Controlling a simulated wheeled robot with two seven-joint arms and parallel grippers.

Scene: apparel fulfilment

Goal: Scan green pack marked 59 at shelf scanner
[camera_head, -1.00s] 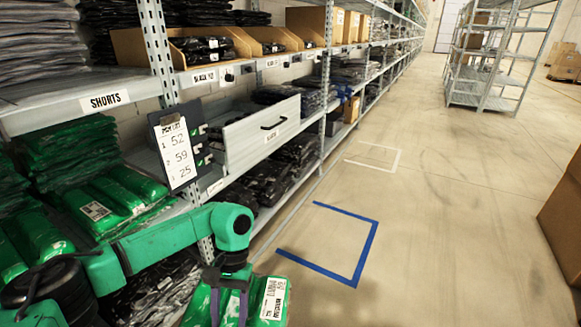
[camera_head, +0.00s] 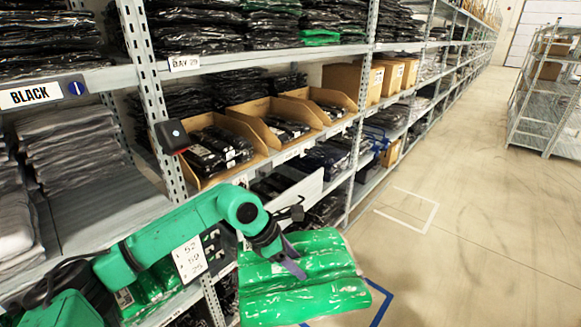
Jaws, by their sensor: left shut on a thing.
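My left gripper (camera_head: 294,264) is shut on a shiny green pack (camera_head: 335,292), held up in front of the shelf at lower centre. The pack's printed label is not visible from here, so I cannot read its number. A small black box (camera_head: 172,136), which looks like the shelf scanner, is fixed to the shelf post, up and to the left of the pack. The pack is well apart from it. My right gripper is not in view.
A pick list (camera_head: 189,259) hangs on the shelf, partly behind my left arm. Open cardboard bins (camera_head: 262,112) hold black packs on the middle shelf. Other green packs lie low behind my arm. The aisle floor (camera_head: 470,235) on the right is clear.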

